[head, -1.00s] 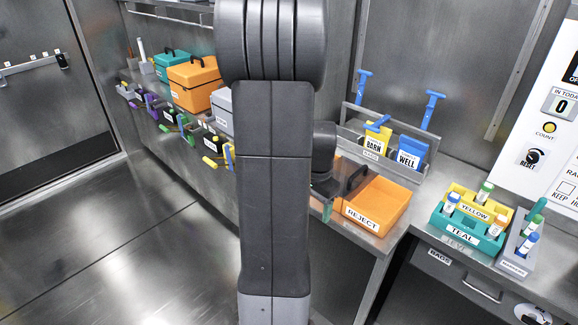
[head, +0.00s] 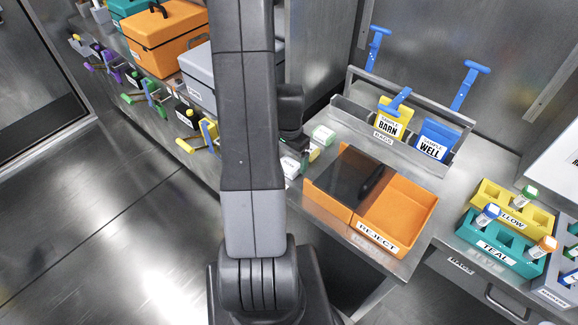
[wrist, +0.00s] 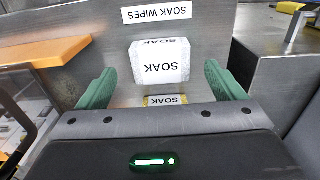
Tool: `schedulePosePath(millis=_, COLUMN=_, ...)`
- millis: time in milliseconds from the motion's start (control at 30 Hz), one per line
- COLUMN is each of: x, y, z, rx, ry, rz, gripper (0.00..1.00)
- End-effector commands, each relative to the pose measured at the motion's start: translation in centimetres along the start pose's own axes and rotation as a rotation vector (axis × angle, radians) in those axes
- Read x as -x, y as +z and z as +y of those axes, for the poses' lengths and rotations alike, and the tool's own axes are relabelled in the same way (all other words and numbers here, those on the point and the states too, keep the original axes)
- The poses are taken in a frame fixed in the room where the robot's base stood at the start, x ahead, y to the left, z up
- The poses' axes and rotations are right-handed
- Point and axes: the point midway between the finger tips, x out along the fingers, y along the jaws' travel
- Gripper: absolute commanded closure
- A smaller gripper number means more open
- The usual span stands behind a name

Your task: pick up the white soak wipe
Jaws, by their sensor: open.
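The white soak wipe (wrist: 158,65) is a white block labelled SOAK, upside down in the wrist view. It lies ahead of my gripper (wrist: 159,77), between the lines of the two green fingers. The fingers are open, with a gap on each side of the block. A second block with a yellow face (wrist: 166,100), also labelled SOAK, shows nearer the palm, partly hidden by it. In the head view, small pale packs (head: 322,135) lie beside my wrist, left of the orange reject tray; my arm hides part of that spot.
A SOAK WIPES label (wrist: 156,13) is on the metal surface beyond the block. The orange reject tray (head: 408,205) stands right of my wrist. Tube racks (head: 497,246) stand farther right.

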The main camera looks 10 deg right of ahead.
Motion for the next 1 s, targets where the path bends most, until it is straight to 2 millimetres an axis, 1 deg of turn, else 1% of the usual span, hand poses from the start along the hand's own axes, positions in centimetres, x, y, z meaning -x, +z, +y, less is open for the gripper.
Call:
schedulePosePath(millis=133, x=-1.7, y=0.0, z=0.1, rx=0.000, ry=0.003, rz=-0.004, gripper=0.11)
schedulePosePath(millis=300, x=-3.0, y=-0.1, z=0.0, rx=0.000, ry=0.001, rz=-0.001, gripper=0.11)
schedulePosePath(millis=600, x=-3.3, y=-0.1, z=0.0, rx=0.000, ry=0.000, rz=0.000, gripper=0.11)
schedulePosePath(millis=667, x=-3.3, y=-0.1, z=0.0, rx=0.000, ry=0.000, rz=0.000, gripper=0.23)
schedulePosePath(millis=700, x=-3.3, y=-0.1, z=0.0, rx=0.000, ry=0.000, rz=0.000, gripper=0.31)
schedulePosePath(millis=833, x=-3.3, y=-0.1, z=0.0, rx=0.000, ry=0.000, rz=0.000, gripper=0.56)
schedulePosePath(millis=867, x=-3.3, y=-0.1, z=0.0, rx=0.000, ry=0.000, rz=0.000, gripper=0.58)
schedulePosePath(millis=1000, x=-3.3, y=-0.1, z=0.0, rx=0.000, ry=0.000, rz=0.000, gripper=0.59)
